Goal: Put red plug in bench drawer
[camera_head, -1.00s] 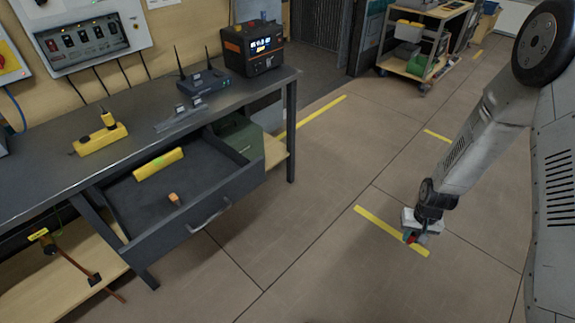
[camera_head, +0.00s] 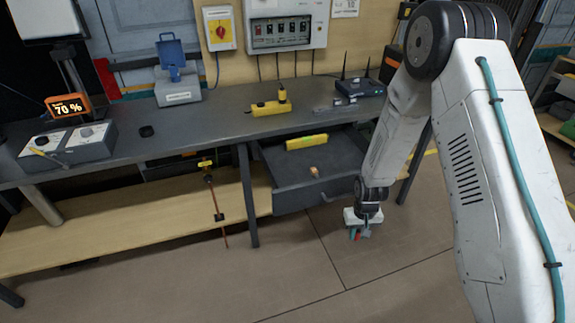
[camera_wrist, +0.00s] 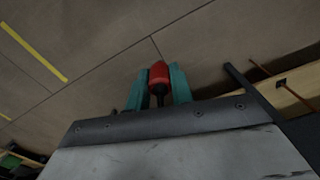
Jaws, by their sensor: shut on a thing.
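The red plug (camera_wrist: 159,74) sits between the teal fingers of my gripper (camera_wrist: 158,88) in the wrist view, and my gripper is shut on it. In the head view my gripper (camera_head: 357,234) points down over the floor, just in front of and to the right of the bench drawer; the plug shows only as a small red spot (camera_head: 358,237). The bench drawer (camera_head: 305,196) is pulled open under the bench. A yellow cylinder (camera_head: 307,142) lies at its back and a small orange-brown item (camera_head: 314,171) near its middle. My arm hides part of the drawer's right side.
The dark bench (camera_head: 215,132) carries a yellow power strip (camera_head: 271,107), a router (camera_head: 358,88) and a grey-blue case (camera_head: 178,90). A bench leg (camera_head: 247,195) stands left of the drawer. A long-handled tool (camera_head: 215,205) leans at the lower shelf (camera_head: 130,215). The floor in front is clear.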

